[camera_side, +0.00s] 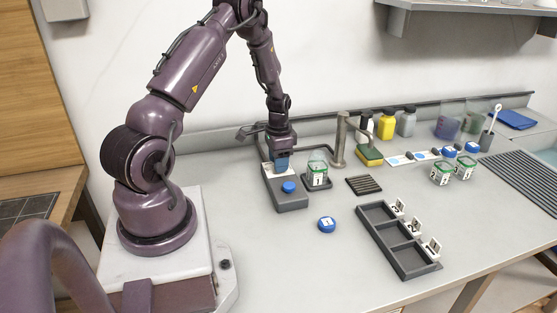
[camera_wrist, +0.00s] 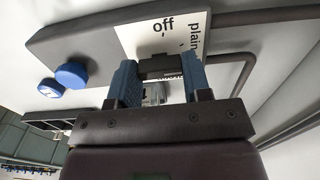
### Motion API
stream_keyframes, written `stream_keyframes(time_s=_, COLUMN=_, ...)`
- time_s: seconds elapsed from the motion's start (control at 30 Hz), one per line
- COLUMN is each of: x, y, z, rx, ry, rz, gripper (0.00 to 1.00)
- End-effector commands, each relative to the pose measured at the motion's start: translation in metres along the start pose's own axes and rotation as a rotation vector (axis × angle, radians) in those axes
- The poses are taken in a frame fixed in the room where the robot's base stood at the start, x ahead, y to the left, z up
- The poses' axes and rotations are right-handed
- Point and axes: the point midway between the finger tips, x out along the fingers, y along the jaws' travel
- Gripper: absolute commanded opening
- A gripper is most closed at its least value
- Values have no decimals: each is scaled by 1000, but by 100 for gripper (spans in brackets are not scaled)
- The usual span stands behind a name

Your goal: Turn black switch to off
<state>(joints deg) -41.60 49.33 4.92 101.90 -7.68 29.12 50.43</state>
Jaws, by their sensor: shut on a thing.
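The grey switch box (camera_side: 291,205) stands on the counter below my gripper (camera_side: 282,163). It carries a blue button (camera_side: 289,187) and a white label plate (camera_wrist: 140,36) reading "off" and "plain"; other lettering is partly covered. In the wrist view, my gripper's (camera_wrist: 160,66) blue fingers stand on either side of the black switch (camera_wrist: 159,63) and are shut on it. The switch lies across the plate just below the word "off"; its exact setting is unclear. In the side view the fingers hide the switch.
A blue lid (camera_side: 326,225) lies in front, beside a dark compartment tray (camera_side: 396,240). Bottles and a sponge (camera_side: 368,155) are behind.

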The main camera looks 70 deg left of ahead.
Motion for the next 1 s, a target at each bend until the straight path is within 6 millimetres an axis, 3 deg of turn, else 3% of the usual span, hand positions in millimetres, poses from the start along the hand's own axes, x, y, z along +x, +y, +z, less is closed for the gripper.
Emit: stream_keyframes(time_s=1.0, x=0, y=0, z=-2, rx=-956, ry=3, rz=0, gripper=21)
